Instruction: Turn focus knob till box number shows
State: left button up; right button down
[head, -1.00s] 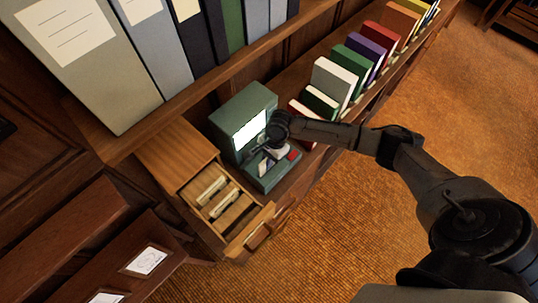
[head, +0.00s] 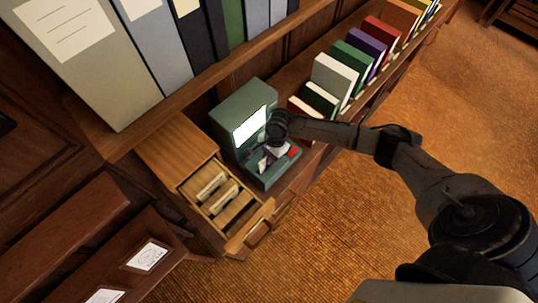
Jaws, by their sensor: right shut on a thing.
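A grey-green microfilm-style reader (head: 241,112) stands on the wooden shelf, with a bright white screen (head: 248,124) facing out. No number can be read on the screen at this size. My right gripper (head: 270,150) is at the front of the reader, below and beside the screen, shut on a small part there. The part is mostly hidden by the gripper and wrist, so I cannot make out the focus knob itself. A small red part (head: 294,152) shows at the right of the reader's base. My left gripper is not in view.
An open wooden drawer (head: 249,227) with several small boxes stands left of the reader. Coloured books (head: 333,75) line the shelf to the right. Large binders (head: 95,85) stand on the shelf above. Framed cards (head: 147,256) are at lower left. Orange carpet (head: 345,215) is open floor.

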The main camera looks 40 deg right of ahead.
jog(key=shift+f, duration=0.5)
jog(key=c, duration=1.2)
grip_release()
jog(key=v, duration=1.2)
jog(key=shift+d+r+b, duration=0.1)
jog(key=shift+r+b, duration=0.15)
jog(key=shift+b, duration=0.05)
jog(key=shift+d+r, duration=0.2)
jog(key=shift+r, duration=0.45)
